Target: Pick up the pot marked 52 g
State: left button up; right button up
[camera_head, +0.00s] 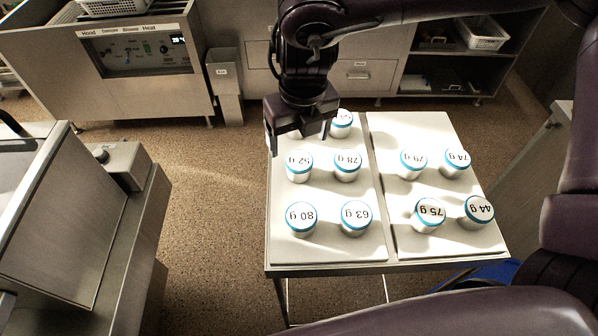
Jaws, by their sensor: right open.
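The pot marked 52 g (299,167) is a small white pot with a blue-rimmed lid. It stands upright in the left column of the left tray (335,247), and its label appears upside down. My right gripper (300,136) is open and empty, pointing down above and just behind this pot. The fingers appear apart from the pot, though the exact height gap is hard to tell. My left gripper is not in view.
The pot marked 78 g (347,167) stands close to the right. Another pot (342,125) behind is partly hidden by the gripper. Pots marked 80 g (301,220) and 63 g (355,219) stand nearer. The right tray (450,243) holds several more pots.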

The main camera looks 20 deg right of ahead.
aim_at(299, 161)
jog(key=shift+f+b, duration=0.4)
jog(key=shift+f, duration=0.5)
jog(key=shift+w+f, duration=0.15)
jog(key=shift+f, duration=0.05)
jog(key=shift+w+d+f, duration=0.1)
jog(key=shift+w+f, duration=0.05)
jog(key=shift+f, duration=0.45)
jog(key=f+p, duration=0.2)
jog(key=f, duration=0.1)
jog(key=f+p, duration=0.1)
jog(key=f, duration=0.1)
jog(key=shift+w+d+f, duration=0.15)
jog(key=shift+w+f, duration=0.05)
jog(key=shift+w, duration=0.05)
jog(key=shift+f, duration=0.5)
jog(key=shift+c, duration=1)
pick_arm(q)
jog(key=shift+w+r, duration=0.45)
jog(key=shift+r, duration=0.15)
pick_arm(e)
jog(key=c, duration=0.9)
jog(key=shift+r, duration=0.1)
